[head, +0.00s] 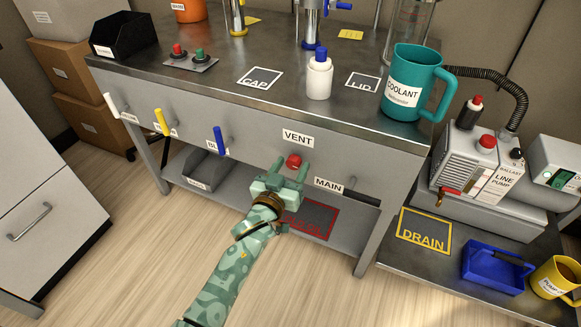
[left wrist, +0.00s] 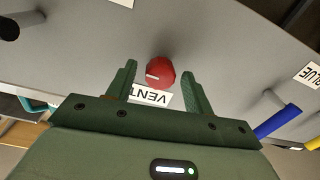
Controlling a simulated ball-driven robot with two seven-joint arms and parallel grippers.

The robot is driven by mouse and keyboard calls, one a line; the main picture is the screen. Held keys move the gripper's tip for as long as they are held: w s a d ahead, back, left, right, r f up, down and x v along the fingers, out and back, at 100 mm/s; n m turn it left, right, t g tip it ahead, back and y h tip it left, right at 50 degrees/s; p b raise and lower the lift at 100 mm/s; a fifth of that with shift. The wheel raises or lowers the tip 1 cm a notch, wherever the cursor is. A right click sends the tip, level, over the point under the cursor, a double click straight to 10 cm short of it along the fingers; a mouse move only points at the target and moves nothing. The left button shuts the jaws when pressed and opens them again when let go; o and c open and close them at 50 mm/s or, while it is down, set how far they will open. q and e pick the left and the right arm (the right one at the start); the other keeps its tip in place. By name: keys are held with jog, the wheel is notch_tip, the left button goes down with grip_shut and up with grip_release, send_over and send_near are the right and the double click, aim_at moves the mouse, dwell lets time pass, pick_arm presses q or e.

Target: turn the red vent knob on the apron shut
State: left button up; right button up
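The red vent knob (head: 293,161) sits on the grey apron (head: 258,142) below the VENT label (head: 298,138). My left gripper (head: 291,170) is in front of the knob with its fingers apart and pointing at the apron. In the left wrist view the knob (left wrist: 160,72) shows a pale mark on its face and lies between and just beyond the fingertips of the open gripper (left wrist: 160,76). I see a gap on each side of the knob, so the fingers do not appear to touch it. My right gripper is not in view.
On the apron are white (head: 111,106), yellow (head: 161,121) and blue (head: 219,140) handles, left of the knob. A MAIN label (head: 328,185) is to its right. A teal COOLANT mug (head: 408,85) and a white bottle (head: 319,78) stand on the bench above.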

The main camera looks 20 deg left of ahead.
pick_arm(q)
jog(key=c, duration=0.8)
